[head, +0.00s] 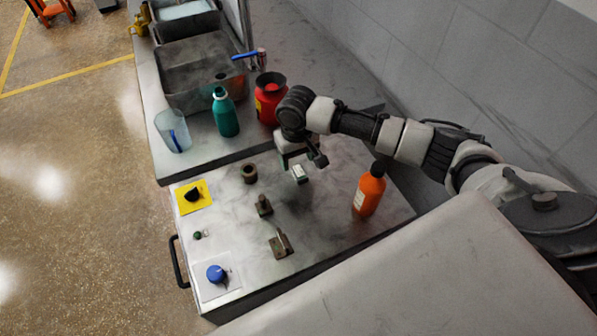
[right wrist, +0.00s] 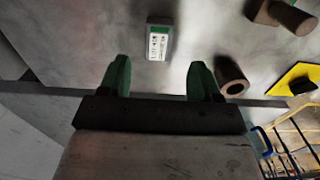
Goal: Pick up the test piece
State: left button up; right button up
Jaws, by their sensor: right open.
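Nothing in view is plainly marked as the test piece. A small white and green labelled box (right wrist: 160,38) lies on the grey worktop (head: 335,225). In the right wrist view it is just beyond my right fingertips, roughly centred between them and not touched. The box also shows in the head view (head: 299,174), close below my right gripper (head: 297,158). My right gripper (right wrist: 159,64) is open and empty, with green fingers apart. A hollow brown cylinder (head: 249,173) stands left of the box; it also shows near the right finger in the wrist view (right wrist: 232,78). My left gripper is not in view.
An orange bottle (head: 369,190) stands right of the box. A red jar (head: 269,98), a teal bottle (head: 225,113) and a clear beaker (head: 172,131) stand behind. Metal parts (head: 281,244) (head: 264,206), a yellow pad (head: 206,190) and a blue knob (head: 215,273) lie to the front and left.

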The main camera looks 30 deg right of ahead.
aim_at(299, 171)
jog(key=f, duration=0.1)
jog(key=f+p, duration=0.1)
jog(key=f, duration=0.2)
jog(key=shift+s+d+f, duration=0.15)
jog(key=shift+s+f, duration=0.05)
jog(key=shift+s, duration=0.2)
jog(key=shift+f, duration=0.3)
jog(key=c, duration=1.1)
jog(key=shift+w+r, duration=0.1)
jog(key=shift+c, duration=0.3)
jog(key=shift+r, duration=0.1)
